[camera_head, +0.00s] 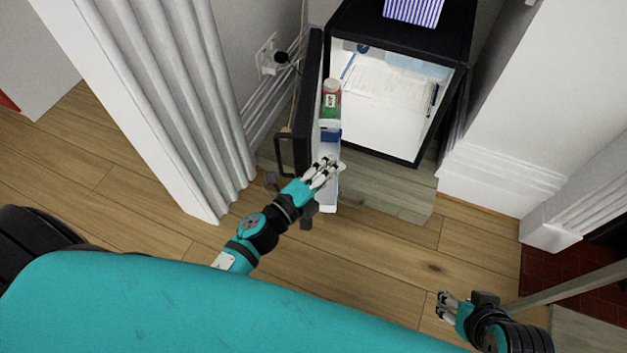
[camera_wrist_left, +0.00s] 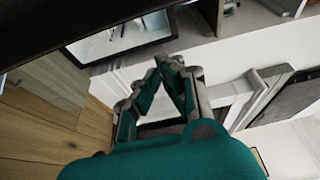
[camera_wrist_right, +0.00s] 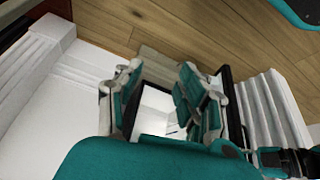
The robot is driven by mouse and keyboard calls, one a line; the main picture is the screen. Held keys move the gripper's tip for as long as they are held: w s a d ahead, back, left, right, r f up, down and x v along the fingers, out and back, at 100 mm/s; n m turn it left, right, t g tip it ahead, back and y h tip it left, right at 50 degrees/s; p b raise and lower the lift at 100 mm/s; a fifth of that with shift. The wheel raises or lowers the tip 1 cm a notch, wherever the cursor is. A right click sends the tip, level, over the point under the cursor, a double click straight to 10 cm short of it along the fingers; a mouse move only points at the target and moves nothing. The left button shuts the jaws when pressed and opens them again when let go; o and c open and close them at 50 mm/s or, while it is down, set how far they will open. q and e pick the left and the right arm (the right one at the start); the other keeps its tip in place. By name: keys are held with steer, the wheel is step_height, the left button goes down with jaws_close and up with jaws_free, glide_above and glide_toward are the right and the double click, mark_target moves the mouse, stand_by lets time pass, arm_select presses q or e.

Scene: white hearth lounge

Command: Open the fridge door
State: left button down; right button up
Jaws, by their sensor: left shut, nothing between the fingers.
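A small black fridge (camera_head: 407,35) stands between white walls with its lit white interior showing. Its black door (camera_head: 312,95) is swung open toward the left, with a handle (camera_head: 284,152) on its outer face and bottles in the inner shelf. My left gripper (camera_head: 328,168) is shut and empty, at the inner side of the door near its free edge; I cannot tell whether it touches. It also shows in the left wrist view (camera_wrist_left: 157,80). My right gripper (camera_head: 443,303) is low on the right, well away from the fridge. Its fingers are apart in the right wrist view (camera_wrist_right: 157,85).
A striped box (camera_head: 413,11) sits on the fridge. A white fluted column (camera_head: 165,95) stands left of the door, and a white skirting wall (camera_head: 540,120) stands to the right. A pale bar (camera_head: 570,287) lies near my right gripper. Wooden floor in front is clear.

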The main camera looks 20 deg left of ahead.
arm_select(q)
steer(key=shift+s+a, duration=0.15)
steer(key=shift+a, duration=0.75)
steer(key=shift+s+a, duration=0.1)
steer(key=shift+a, duration=0.8)
arm_select(e)
steer(key=shift+w+a+r+t, duration=0.25)
steer(key=shift+w+t, duration=0.1)
steer(key=shift+w, duration=0.3)
steer(key=shift+w+a+r+t, duration=0.2)
steer(key=shift+w+t, duration=0.15)
steer(key=shift+w, duration=0.3)
arm_select(q)
steer(key=s+a+m+g+h+b, duration=0.1)
steer(key=s+a+h, duration=0.1)
steer(key=a, duration=0.9)
steer(key=shift+a+m+b, duration=0.3)
steer(key=shift+b, duration=0.05)
arm_select(e)
steer(key=w+r+t, duration=0.1)
steer(key=w+a+r+t, duration=0.1)
steer(key=w, duration=0.1)
steer(key=w+r+t+y, duration=0.1)
steer(key=w, duration=0.1)
steer(key=shift+a, duration=0.35)
